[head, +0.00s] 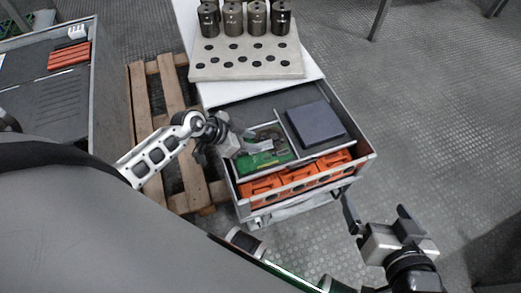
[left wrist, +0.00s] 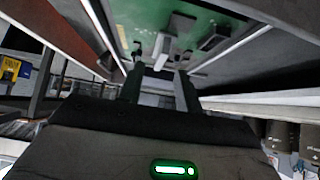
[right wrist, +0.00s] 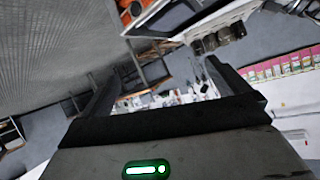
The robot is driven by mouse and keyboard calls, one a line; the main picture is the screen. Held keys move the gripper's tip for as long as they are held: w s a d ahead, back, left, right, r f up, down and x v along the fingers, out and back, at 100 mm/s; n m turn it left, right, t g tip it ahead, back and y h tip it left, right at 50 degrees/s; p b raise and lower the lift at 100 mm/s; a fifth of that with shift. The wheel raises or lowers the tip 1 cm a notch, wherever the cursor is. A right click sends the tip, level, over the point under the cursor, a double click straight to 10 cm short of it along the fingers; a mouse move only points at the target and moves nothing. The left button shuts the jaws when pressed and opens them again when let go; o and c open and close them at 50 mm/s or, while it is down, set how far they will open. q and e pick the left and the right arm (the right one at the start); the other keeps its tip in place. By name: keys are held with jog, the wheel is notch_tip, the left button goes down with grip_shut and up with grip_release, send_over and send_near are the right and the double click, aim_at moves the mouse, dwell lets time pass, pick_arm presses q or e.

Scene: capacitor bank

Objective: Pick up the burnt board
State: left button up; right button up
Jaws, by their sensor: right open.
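The green circuit board (head: 265,160) lies in the left compartment of the open drawer in the head view. It has dark parts and a pale piece on it; burn marks are too small to make out. My left gripper (head: 242,142) is over the board's left part. In the left wrist view the green board (left wrist: 205,30) fills the top, and the fingers (left wrist: 160,72) point at it with a narrow gap and a pale piece between their tips. Whether they touch that piece is unclear. My right gripper (head: 378,218) is open and empty, right of the drawer's front.
A dark flat box (head: 315,123) lies in the drawer's right compartment. Orange units (head: 300,180) line the drawer front. Several dark cylinders (head: 233,20) stand on a holed plate (head: 250,70) behind. A wooden pallet (head: 143,100) is at left. Floor to the right is clear.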

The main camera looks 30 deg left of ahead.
aim_at(260, 144)
pick_arm(q)
jog(key=b+x, duration=0.1)
jog(key=x, duration=0.1)
jog(key=shift+w+d+f, duration=0.1)
jog(key=shift+f, duration=0.3)
jog(key=shift+w+d, duration=0.15)
grip_shut()
pick_arm(e)
jog(key=shift+a+r+t, duration=0.25)
jog(key=shift+r+t, duration=0.15)
jog(key=shift+r, duration=0.3)
pick_arm(q)
jog(key=shift+r, duration=0.1)
jog(key=shift+r+p, duration=0.3)
jog(key=shift+p, duration=0.1)
jog(key=r+p, duration=0.3)
jog(key=shift+d+r, duration=0.3)
jog(key=s+d+r+p, duration=0.1)
jog(key=d+r+p, duration=0.5)
jog(key=d, duration=0.7)
notch_tip(260, 144, up, 3)
jog(key=shift+f+p, duration=0.2)
jog(key=shift+p, duration=0.15)
pick_arm(e)
jog(key=s+d+r+h, duration=0.1)
jog(key=d+r, duration=0.2)
jog(key=r, duration=0.2)
jog(key=shift+s+d+r+m+g+h, duration=0.15)
jog(key=shift+s+d+m+g+h, duration=0.15)
jog(key=shift+g, duration=0.1)
